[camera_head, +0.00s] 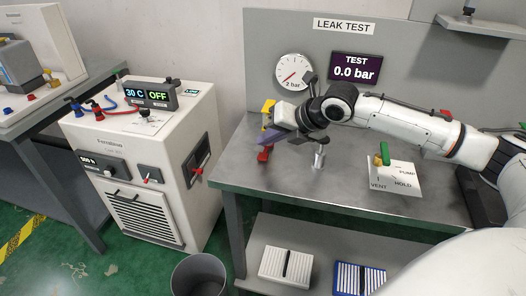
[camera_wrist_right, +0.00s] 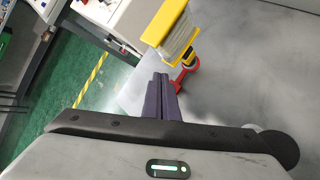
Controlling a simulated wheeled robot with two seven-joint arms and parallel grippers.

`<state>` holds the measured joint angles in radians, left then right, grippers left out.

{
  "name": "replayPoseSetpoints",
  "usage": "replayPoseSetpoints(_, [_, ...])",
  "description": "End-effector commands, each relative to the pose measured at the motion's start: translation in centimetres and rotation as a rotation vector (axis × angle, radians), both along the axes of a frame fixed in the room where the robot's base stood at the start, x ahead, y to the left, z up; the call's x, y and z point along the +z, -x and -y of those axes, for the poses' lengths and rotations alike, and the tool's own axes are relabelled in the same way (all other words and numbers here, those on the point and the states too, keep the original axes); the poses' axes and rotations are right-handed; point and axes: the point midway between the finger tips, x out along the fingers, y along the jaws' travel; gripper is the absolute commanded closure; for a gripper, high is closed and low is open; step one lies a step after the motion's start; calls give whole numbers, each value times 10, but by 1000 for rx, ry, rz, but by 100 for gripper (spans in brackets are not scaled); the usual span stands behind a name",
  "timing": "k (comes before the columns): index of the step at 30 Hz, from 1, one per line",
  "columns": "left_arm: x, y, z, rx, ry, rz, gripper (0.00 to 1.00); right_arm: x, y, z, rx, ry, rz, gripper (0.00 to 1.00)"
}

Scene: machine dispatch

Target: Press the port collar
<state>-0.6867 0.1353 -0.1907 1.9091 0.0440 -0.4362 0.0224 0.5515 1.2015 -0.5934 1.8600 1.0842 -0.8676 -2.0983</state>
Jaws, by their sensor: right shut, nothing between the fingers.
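A device with a yellow-edged grey body (camera_wrist_right: 170,28) and a red fitting (camera_wrist_right: 187,73) stands at the left end of the test bench. In the head view its yellow part (camera_head: 268,106) shows behind my right gripper and its red fitting (camera_head: 265,154) shows below. My right gripper (camera_head: 268,137) has purple fingers, shut and empty, close to this device. In the wrist view the fingertips (camera_wrist_right: 161,77) lie just left of the red fitting; I cannot tell whether they touch. A small metal post (camera_head: 319,158) stands on the bench to the right. I cannot tell which part is the port collar.
The bench (camera_head: 345,185) carries a vent/hold/pump plate (camera_head: 398,177) with a green and yellow lever. A 2 bar gauge (camera_head: 293,72) and a display reading 0.0 bar (camera_head: 356,67) are on the back panel. A white machine (camera_head: 150,165) stands left; a bin (camera_head: 198,277) is in front.

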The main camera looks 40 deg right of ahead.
Motion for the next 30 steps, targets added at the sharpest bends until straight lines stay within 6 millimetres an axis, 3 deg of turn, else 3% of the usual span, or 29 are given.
replayPoseSetpoints(4, [10, 0, 0, 0, 0, 0, 69, 19, 0, 0, 0, 2, 2, 100])
replayPoseSetpoints(12, [7, 0, 0, 0, 0, 0, 69, 40, 0, 0, -1, 2, 3, 100])
replayPoseSetpoints(30, [7, 0, 0, 0, 0, -1, 69, 40, 0, 0, 0, 1, 1, 100])
